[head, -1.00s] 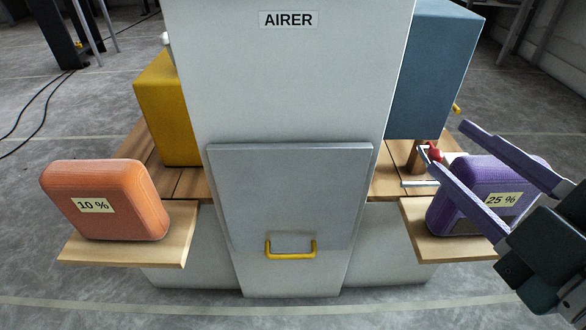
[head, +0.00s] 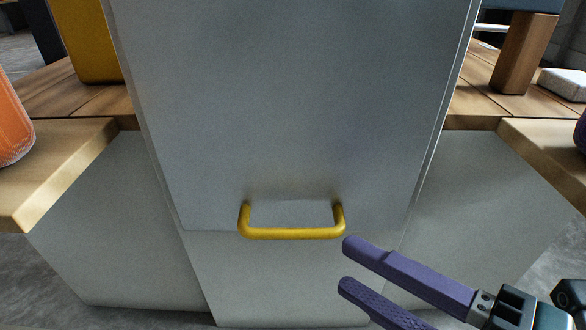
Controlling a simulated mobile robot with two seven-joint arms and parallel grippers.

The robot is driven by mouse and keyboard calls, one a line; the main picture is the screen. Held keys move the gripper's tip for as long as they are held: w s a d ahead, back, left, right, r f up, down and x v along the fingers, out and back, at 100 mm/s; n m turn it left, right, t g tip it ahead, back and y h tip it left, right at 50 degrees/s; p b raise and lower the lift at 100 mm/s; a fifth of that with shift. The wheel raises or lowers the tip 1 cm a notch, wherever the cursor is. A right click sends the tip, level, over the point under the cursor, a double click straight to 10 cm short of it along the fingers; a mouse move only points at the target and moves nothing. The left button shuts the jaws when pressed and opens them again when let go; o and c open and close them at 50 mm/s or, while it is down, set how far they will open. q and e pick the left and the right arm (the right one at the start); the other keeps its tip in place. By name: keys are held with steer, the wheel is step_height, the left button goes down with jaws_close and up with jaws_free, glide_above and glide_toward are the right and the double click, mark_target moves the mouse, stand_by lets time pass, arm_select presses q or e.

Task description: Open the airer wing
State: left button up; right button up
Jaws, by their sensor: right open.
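The airer wing is a flat grey panel (head: 290,110) on the front of the airer, and it fills the middle of the head view. A yellow bar handle (head: 292,233) sits at its lower edge. The wing looks closed, lying against the airer's front. My right gripper (head: 345,266) comes in from the lower right. Its two purple fingers are apart and empty, with the tips just to the right of and below the handle's right end. I cannot tell whether a finger touches the handle. My left gripper is not in view.
Wooden shelves stick out at left (head: 60,150) and right (head: 540,150) of the wing. A wooden post (head: 524,55) and a white block (head: 565,84) are at the right.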

mark_target(298, 235)
steer(key=b+x, duration=0.2)
steer(key=x, duration=0.7)
steer(key=shift+r, duration=0.15)
steer(key=shift+s, duration=0.1)
jaws_close()
stand_by(1.0)
